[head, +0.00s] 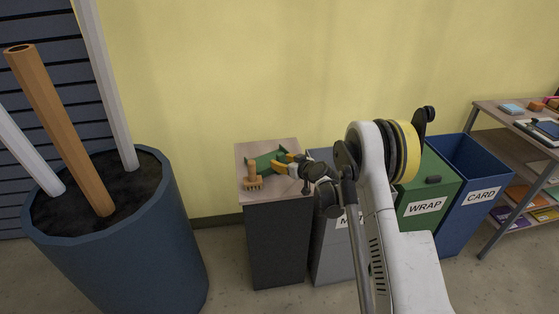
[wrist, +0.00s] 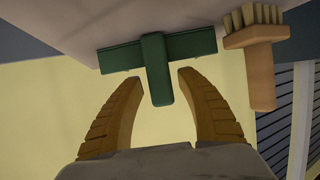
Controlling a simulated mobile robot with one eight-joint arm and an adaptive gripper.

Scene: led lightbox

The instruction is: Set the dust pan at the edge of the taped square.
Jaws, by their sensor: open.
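The green dust pan (head: 262,161) lies on top of a small cabinet, beside a wooden hand brush (head: 252,180). In the wrist view the dust pan (wrist: 155,58) shows as a wide green bar with a short handle pointing toward my gripper (wrist: 159,78). My gripper is open, with its yellow fingers on either side of the handle's end and visible gaps between. In the head view my gripper (head: 284,166) is over the cabinet top at the dust pan. The brush (wrist: 258,55) lies right of the fingers. I see no taped square.
The cabinet top (head: 282,150) is small. Grey, green (head: 428,190) and blue (head: 468,180) bins stand to its right, partly behind my arm. A large blue tub (head: 130,240) with poles stands left. A shelf (head: 510,130) is at far right.

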